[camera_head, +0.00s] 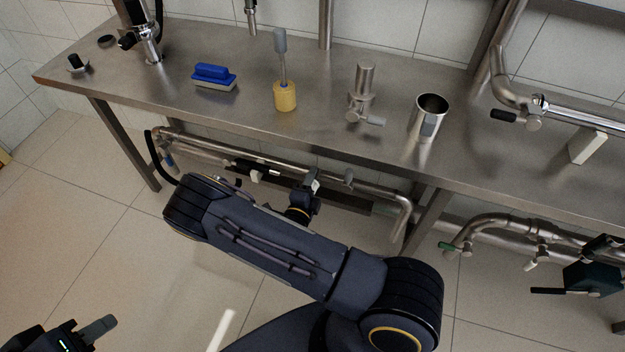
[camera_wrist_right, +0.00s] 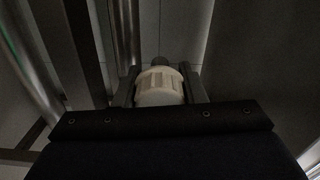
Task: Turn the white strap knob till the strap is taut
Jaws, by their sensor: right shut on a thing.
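The white strap knob (camera_wrist_right: 160,88) is a ribbed round cap in the middle of the right wrist view. My right gripper (camera_wrist_right: 159,80) is shut on it, with a dark finger on each side. In the head view my right arm covers most of that place, and I cannot make out the knob or the strap there. Whether the strap is slack or taut does not show. My left gripper (camera_head: 98,329) is at the lower left of the head view, over the floor and away from the bench. Only part of it shows.
Steel pipes (camera_head: 385,190) run under the steel bench (camera_head: 180,55). On the bench stand a blue brush (camera_head: 214,73), a yellow-based tool (camera_head: 285,96), a steel valve fitting (camera_head: 362,90) and a steel cup (camera_head: 428,117). More pipes with small handles (camera_head: 500,222) are at the right.

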